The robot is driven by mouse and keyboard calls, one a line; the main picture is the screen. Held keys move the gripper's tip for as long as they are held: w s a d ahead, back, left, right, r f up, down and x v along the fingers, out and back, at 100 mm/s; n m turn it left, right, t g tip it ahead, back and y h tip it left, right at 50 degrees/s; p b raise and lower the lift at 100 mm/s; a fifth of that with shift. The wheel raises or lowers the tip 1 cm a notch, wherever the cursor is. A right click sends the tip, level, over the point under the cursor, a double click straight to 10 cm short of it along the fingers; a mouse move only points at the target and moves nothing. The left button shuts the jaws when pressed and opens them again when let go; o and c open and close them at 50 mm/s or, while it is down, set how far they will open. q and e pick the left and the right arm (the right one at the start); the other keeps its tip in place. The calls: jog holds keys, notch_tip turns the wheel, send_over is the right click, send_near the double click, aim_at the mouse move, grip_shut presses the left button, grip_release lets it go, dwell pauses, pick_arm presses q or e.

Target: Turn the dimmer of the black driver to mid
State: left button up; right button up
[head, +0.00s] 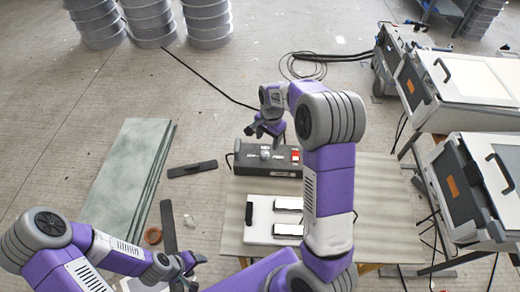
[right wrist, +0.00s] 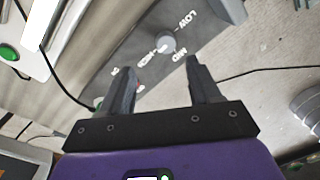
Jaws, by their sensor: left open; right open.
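The black driver (head: 250,160) is a long dark box on the table's far part, with a red switch (head: 295,156) at its right end. Its grey round dimmer knob (head: 265,154) shows larger in the right wrist view (right wrist: 167,42), among the labels LOW, MID and HIGH. A small light mark is on the knob; I cannot tell surely which label it faces. My right gripper (head: 262,131) is open above the driver; in the right wrist view its fingers (right wrist: 160,68) are empty, with the knob beyond their tips. My left gripper (head: 188,264) is open, low at the left, away from the driver.
A white unit with two panels (head: 262,232) lies on the table (head: 385,190) in front of the driver. White-lidded cases (head: 460,80) stand at right. A cable (head: 205,78) crosses the floor.

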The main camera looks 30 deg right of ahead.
aim_at(265, 153)
jog(key=f+b, duration=0.1)
jog(key=w+f, duration=0.1)
jog(key=f, duration=0.1)
jog(key=shift+w+f+b, duration=0.15)
jog(key=shift+b, duration=0.2)
notch_tip(265, 153, down, 7)
jog(key=shift+w+a+r+b, duration=0.1)
jog(key=shift+w+b, duration=0.05)
jog(key=shift+b, duration=0.85)
pick_arm(q)
jog(key=f, duration=0.2)
jog(key=w+f, duration=0.1)
jog(key=f, duration=0.1)
jog(key=shift+w+f, duration=0.1)
jog(key=shift+f, duration=0.25)
pick_arm(e)
jog(key=c, duration=1)
jog(key=shift+c, duration=0.2)
